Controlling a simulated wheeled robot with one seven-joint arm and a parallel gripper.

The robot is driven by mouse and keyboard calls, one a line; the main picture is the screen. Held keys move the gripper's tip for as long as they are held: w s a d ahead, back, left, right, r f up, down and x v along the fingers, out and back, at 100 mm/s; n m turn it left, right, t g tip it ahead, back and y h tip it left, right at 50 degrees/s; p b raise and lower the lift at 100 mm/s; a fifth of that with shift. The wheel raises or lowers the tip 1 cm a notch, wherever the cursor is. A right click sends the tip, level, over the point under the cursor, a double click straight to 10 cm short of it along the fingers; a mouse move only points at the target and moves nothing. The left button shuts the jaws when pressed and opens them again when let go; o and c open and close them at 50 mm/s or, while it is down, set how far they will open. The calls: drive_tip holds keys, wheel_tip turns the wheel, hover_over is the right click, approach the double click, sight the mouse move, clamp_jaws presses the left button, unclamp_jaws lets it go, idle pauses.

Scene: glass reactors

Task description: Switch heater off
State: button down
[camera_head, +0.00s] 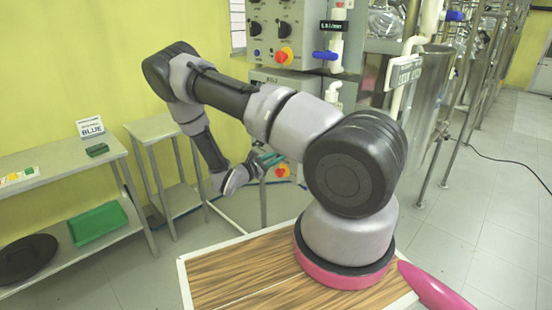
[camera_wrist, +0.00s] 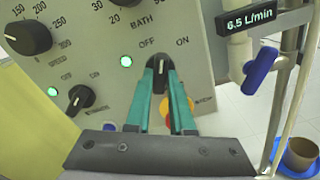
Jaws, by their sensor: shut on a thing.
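In the wrist view, my gripper (camera_wrist: 160,76) has two teal fingers, shut on a black switch knob (camera_wrist: 160,66) on the grey control panel (camera_wrist: 205,70). The knob sits below the BATH dial scale, with OFF at its upper left and ON at its upper right. It looks close to upright between the labels; the fingers hide much of it. A lit green lamp (camera_wrist: 126,61) is to its left. In the head view, my gripper (camera_head: 268,161) is low beside the reactor stand, and the knob cannot be made out there.
Another black switch (camera_wrist: 80,98) and a speed dial (camera_wrist: 28,38) are on the panel's left. A red-and-yellow button (camera_wrist: 190,112) is partly behind the fingers. A blue valve handle (camera_wrist: 260,70) is at the right. A side table (camera_head: 150,128) stands left of my arm.

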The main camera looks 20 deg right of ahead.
drive_tip(key=n, duration=0.5)
idle(0.6)
drive_tip(key=c, duration=0.8)
unclamp_jaws()
drive_tip(key=v, duration=1.1)
